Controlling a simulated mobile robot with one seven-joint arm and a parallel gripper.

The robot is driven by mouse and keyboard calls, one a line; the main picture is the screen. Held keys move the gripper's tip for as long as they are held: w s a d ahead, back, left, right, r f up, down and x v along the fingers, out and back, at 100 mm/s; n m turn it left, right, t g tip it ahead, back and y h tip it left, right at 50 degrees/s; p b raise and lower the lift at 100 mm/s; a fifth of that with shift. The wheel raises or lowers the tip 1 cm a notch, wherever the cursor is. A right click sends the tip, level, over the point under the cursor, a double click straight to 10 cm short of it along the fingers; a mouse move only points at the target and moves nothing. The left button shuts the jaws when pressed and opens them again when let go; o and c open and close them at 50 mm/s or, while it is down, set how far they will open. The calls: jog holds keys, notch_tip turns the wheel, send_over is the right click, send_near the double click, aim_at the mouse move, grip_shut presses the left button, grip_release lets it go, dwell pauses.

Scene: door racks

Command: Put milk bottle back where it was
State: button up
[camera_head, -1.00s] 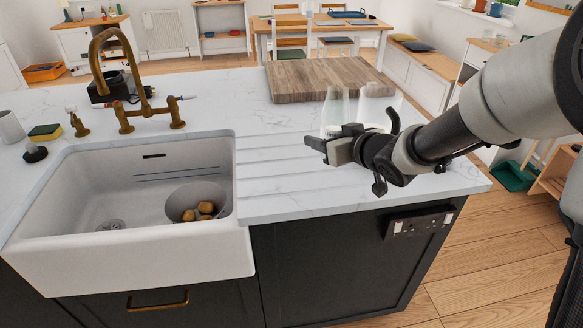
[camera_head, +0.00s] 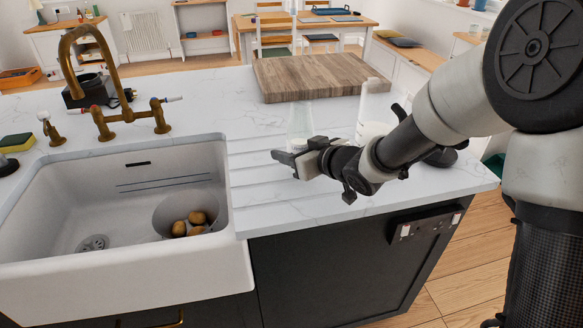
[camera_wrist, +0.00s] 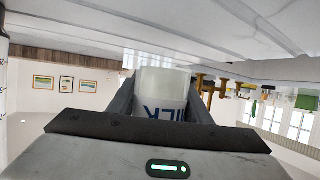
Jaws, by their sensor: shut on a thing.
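The milk bottle (camera_head: 301,118) is clear glass with a narrow top, upright over the ribbed drainer part of the counter, right of the sink. My gripper (camera_head: 288,160) is shut on its lower part, which is mostly hidden in the head view. In the wrist view, which is upside down, the bottle (camera_wrist: 163,88) sits between the fingers, with blue letters on its white body. I cannot tell whether its base touches the counter.
A clear vessel (camera_head: 373,112) with white contents stands just right of the bottle, partly behind my arm. A wooden board (camera_head: 320,78) lies behind. The white sink (camera_head: 120,268) with potatoes (camera_head: 190,222) and a brass tap (camera_head: 108,122) are left. Counter between tap and board is clear.

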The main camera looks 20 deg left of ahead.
jog(key=shift+f+b, duration=0.5)
jog(key=shift+f, duration=1.25)
jog(key=shift+f, duration=0.2)
jog(key=o, duration=1.5)
jog(key=shift+c, duration=0.2)
